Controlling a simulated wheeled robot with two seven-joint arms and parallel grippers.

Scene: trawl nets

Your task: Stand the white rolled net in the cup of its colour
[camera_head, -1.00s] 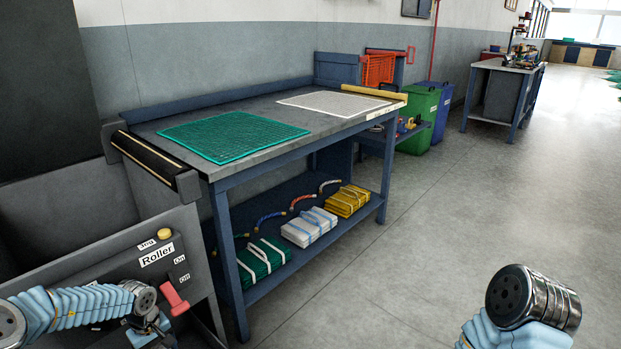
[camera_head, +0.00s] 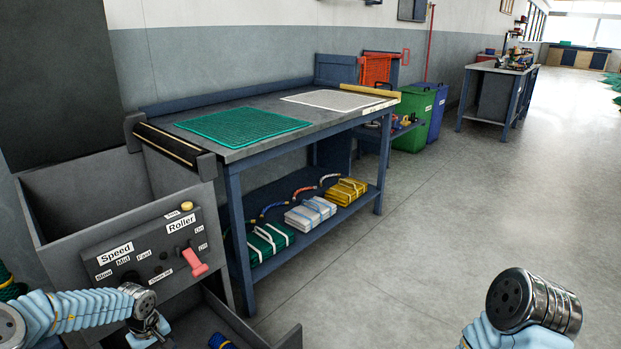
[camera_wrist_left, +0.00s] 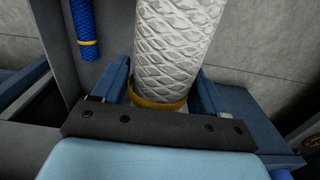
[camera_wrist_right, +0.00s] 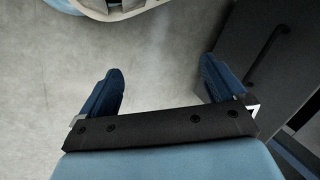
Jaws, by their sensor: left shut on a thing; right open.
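The white rolled net (camera_wrist_left: 172,50) stands out between the fingers of my left gripper (camera_wrist_left: 160,82) in the left wrist view, with a yellow band near its lower end. The left gripper is shut on it. My right gripper (camera_wrist_right: 162,70) is open and empty above the grey floor in the right wrist view. In the head view both arms show at the bottom, but the fingers and the white net are out of frame. I cannot make out any cup in these views.
A blue roll (camera_wrist_left: 83,25) shows in the left wrist view. A grey machine panel (camera_head: 150,250) with a red lever (camera_head: 195,262) stands near my left arm. The workbench (camera_head: 235,150) carries a green net sheet (camera_head: 243,127) and white net sheet (camera_head: 333,100). Floor at right is clear.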

